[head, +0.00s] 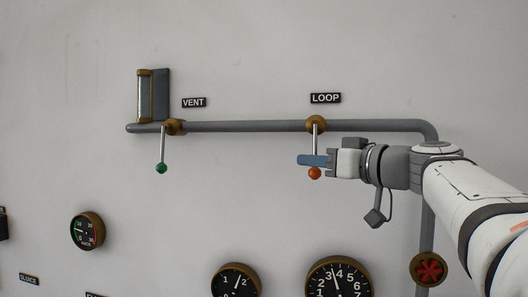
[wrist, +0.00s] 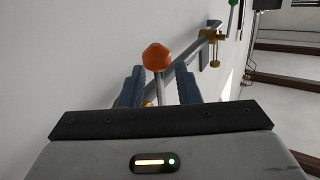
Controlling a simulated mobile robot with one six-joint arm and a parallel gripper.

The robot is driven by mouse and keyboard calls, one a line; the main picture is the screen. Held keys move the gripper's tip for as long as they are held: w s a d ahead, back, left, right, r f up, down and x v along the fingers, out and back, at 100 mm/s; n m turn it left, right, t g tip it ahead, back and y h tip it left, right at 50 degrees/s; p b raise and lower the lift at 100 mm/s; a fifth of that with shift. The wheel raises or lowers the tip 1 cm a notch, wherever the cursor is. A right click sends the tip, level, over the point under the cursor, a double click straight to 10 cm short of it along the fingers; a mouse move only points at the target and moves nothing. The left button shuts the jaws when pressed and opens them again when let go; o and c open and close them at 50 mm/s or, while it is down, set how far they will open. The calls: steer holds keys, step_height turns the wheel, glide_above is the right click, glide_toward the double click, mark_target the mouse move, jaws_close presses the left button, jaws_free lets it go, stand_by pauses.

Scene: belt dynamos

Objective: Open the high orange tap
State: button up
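The orange tap is a thin lever with an orange ball (head: 315,173), hanging straight down from a brass fitting (head: 316,124) on the grey pipe, under the LOOP label. My gripper (head: 312,161) reaches in from the right, its blue fingers across the rod just above the ball. In the wrist view the orange ball (wrist: 157,57) stands beyond the fingertips, and the rod runs down between the fingers of my gripper (wrist: 160,83). A gap shows on both sides of the rod, so my gripper is open around it, not clamped.
A second lever with a green ball (head: 160,168) hangs at the left under the VENT label (head: 194,102). The grey pipe (head: 240,127) runs along the wall between both taps. Gauges (head: 340,280) and a red handwheel (head: 429,269) are lower down.

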steer(key=shift+p+x, duration=0.35)
steer(key=shift+x, duration=0.8)
steer(key=shift+c, duration=0.4)
jaws_close()
